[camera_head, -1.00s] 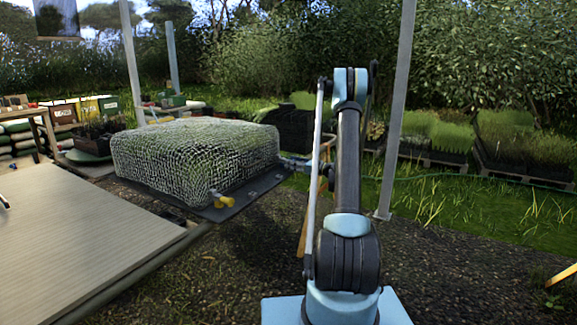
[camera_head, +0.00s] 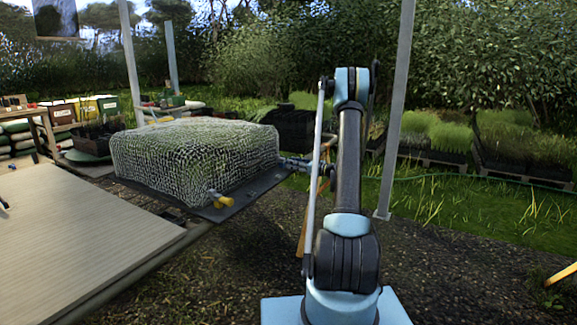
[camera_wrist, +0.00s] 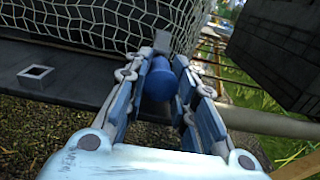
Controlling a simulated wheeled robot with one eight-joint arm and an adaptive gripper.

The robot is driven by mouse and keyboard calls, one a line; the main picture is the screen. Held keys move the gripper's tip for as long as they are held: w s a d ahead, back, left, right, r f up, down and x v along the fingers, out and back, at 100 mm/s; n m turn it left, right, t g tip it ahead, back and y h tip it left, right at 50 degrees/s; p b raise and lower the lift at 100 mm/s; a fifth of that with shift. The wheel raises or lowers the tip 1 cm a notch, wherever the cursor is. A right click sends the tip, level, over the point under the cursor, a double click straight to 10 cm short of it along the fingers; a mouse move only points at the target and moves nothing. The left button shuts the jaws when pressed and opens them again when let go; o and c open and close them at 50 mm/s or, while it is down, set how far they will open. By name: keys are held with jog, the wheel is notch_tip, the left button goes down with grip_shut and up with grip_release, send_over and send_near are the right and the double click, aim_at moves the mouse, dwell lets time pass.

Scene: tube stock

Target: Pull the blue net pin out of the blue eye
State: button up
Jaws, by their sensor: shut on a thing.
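The blue net pin (camera_wrist: 159,84) shows in the wrist view as a rounded blue handle between the two fingers of my gripper (camera_wrist: 164,62). The fingers are closed on it from both sides. A small grey block (camera_wrist: 163,42) stands just beyond the pin, by the net's edge; I cannot tell whether it is the blue eye, nor how far the pin sits in it. In the head view my gripper (camera_head: 291,162) reaches the right edge of the dark bench rim, and the pin is too small to make out there.
A white net (camera_head: 195,158) covers a block of plants on the bench. A yellow pin (camera_head: 220,201) sits at its front corner. An empty square grey socket (camera_wrist: 36,77) stands on the dark rim (camera_wrist: 70,72). A metal post (camera_head: 396,120) rises right of my arm.

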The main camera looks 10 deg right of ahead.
jog(key=v, duration=0.8)
dwell(1.4)
